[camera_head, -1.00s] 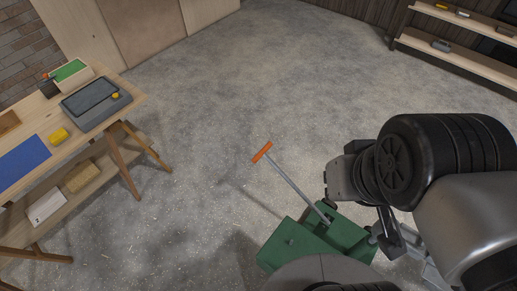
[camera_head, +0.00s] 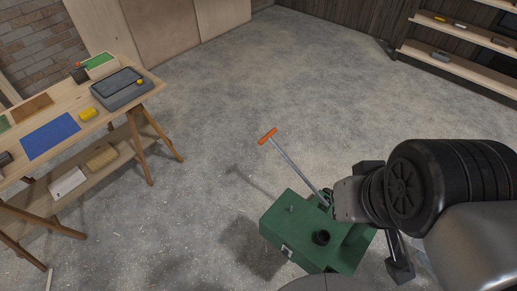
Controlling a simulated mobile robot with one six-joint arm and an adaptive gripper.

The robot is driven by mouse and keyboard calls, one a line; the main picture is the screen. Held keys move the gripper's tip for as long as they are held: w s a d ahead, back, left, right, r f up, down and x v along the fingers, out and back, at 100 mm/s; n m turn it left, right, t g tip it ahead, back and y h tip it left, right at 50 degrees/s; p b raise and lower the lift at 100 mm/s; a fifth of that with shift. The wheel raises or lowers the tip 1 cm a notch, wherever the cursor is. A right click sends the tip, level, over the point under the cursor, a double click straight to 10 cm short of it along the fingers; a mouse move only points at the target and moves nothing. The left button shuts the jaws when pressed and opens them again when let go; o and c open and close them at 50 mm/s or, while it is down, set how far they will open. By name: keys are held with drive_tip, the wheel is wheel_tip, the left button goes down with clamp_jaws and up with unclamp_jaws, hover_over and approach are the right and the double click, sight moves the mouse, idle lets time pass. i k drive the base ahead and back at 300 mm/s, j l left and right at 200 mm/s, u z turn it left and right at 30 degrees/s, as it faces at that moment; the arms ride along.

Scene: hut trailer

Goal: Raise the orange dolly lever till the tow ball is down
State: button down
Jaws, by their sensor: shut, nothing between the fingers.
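The orange lever handle (camera_head: 268,136) is a T-shaped bar at the end of a thin grey shaft (camera_head: 297,172). The shaft leans up and left from the green dolly (camera_head: 293,228). A dark round piece (camera_head: 321,237) sits on top of the dolly; I cannot tell whether it is the tow ball. My gripper (camera_head: 345,200) is by the shaft's lower end, right of and apart from the orange handle. It is shut and holds nothing. My arm hides part of it and the dolly's right side; I cannot tell whether it touches the shaft.
A wooden workbench (camera_head: 59,101) stands at the left, with a blue mat (camera_head: 50,136), a grey case (camera_head: 122,92) and a yellow object (camera_head: 87,115) on it. Wooden shelves (camera_head: 460,69) stand at the upper right. The concrete floor beyond the dolly is clear.

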sight(267, 137)
drive_tip(key=z, duration=2.55)
drive_tip(key=k+j, duration=0.15)
drive_tip(key=j, duration=0.45)
drive_tip(key=k+j, duration=0.15)
drive_tip(key=j, duration=0.45)
drive_tip(key=k+j, duration=0.15)
drive_tip(key=j, duration=0.4)
drive_tip(key=k+j, duration=0.15)
drive_tip(key=j, duration=0.45)
drive_tip(key=k+j, duration=0.15)
drive_tip(key=j, duration=0.45)
drive_tip(key=k+j, duration=0.15)
drive_tip(key=j, duration=0.45)
drive_tip(key=k+j, duration=0.15)
drive_tip(key=j, duration=0.45)
drive_tip(key=k+j, duration=0.15)
drive_tip(key=j, duration=0.4)
